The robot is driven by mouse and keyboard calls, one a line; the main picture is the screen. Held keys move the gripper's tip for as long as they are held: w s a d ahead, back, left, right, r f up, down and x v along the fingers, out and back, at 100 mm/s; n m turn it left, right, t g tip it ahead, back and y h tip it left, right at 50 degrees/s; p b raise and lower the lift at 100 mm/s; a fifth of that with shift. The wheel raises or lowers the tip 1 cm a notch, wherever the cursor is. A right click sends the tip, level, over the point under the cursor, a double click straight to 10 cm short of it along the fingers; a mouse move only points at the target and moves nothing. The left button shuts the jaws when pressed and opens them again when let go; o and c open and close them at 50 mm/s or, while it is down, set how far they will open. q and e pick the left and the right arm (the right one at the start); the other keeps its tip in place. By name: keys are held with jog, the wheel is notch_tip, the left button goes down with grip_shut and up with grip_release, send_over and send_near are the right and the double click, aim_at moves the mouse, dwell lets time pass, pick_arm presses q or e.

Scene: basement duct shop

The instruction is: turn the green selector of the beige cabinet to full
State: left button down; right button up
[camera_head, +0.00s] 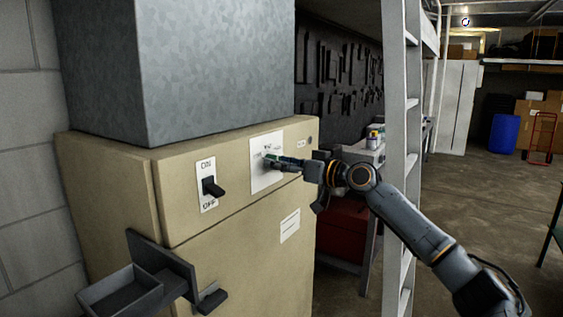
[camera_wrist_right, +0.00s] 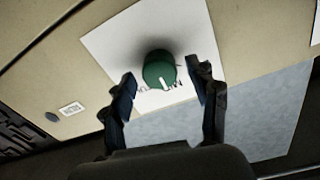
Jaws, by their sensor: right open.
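The beige cabinet (camera_head: 235,214) stands at the left in the head view. The green selector (camera_wrist_right: 159,69) is a round knob on a white plate (camera_head: 262,179) on the cabinet's upper front. In the head view the selector is mostly hidden by my right gripper (camera_head: 284,162). In the right wrist view, my right gripper (camera_wrist_right: 164,92) is open, with one finger on each side of the selector and gaps visible. White marks show at the knob's edge; I cannot read its setting. My left gripper is not in view.
A black ON/OFF lever (camera_head: 212,187) is left of the plate. A grey tray (camera_head: 122,291) juts from the cabinet's lower left. A grey ladder (camera_head: 394,150) stands close behind my right arm. A red box (camera_head: 343,228) sits beside the cabinet. The floor at the right is open.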

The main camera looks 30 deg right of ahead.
jog(key=c, duration=1.2)
jog(key=shift+o, duration=0.2)
jog(key=m+p, duration=0.4)
jog(key=m, duration=0.7)
jog(key=shift+d+m+p, duration=0.1)
jog(key=shift+m+p, duration=0.2)
jog(key=o, duration=1.2)
jog(key=shift+c, duration=0.2)
